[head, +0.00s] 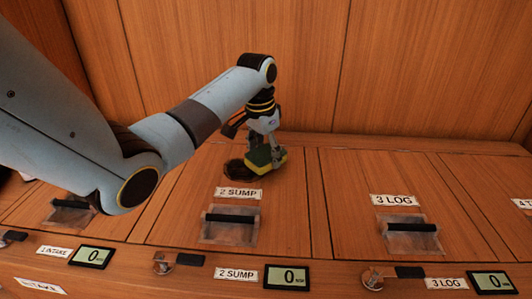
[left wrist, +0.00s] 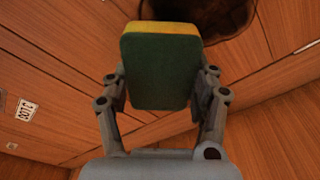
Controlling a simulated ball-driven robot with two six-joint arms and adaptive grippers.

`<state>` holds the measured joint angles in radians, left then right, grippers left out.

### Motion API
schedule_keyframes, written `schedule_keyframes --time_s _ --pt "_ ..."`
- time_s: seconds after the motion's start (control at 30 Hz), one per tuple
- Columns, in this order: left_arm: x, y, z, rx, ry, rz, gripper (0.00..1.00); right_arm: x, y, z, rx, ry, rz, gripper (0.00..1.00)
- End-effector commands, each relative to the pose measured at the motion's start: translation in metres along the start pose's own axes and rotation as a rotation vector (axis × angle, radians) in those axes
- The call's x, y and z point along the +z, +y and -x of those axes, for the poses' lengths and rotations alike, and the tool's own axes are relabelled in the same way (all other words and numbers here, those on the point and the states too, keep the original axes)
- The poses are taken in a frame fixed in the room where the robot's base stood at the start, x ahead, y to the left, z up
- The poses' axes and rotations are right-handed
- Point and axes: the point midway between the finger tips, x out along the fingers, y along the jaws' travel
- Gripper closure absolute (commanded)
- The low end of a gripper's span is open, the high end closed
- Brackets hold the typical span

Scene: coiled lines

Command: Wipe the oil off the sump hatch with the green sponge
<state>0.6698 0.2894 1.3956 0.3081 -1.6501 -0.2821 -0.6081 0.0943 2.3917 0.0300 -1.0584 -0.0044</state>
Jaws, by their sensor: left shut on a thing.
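My left gripper (head: 264,143) is shut on the green sponge (head: 259,161), which has a yellow layer on one side. In the head view the sponge is at the sump hatch (head: 285,205), behind its "2 SUMP" label. In the left wrist view the sponge (left wrist: 160,75) sits between the two fingers of the gripper (left wrist: 160,88). A dark oil patch (head: 236,170) lies just left of the sponge in the head view, and a dark brown patch (left wrist: 215,14) shows beyond the sponge in the wrist view. I cannot tell whether the sponge touches the wood. My right gripper is not in view.
The intake hatch handle (head: 70,205) is on the left and the log hatch handle (head: 412,228) on the right. The sump handle (head: 231,218) is in front of the sponge. Small displays (head: 287,277) line the front edge. A wooden wall (head: 420,70) rises behind.

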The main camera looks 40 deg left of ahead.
Motion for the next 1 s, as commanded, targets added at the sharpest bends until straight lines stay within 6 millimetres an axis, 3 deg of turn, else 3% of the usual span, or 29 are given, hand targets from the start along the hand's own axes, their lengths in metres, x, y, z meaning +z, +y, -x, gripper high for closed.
schedule_keyframes --time_s 1.0 --pt "0.003 0.0 -0.019 0.001 -0.002 0.0 0.66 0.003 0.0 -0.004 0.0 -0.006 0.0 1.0"
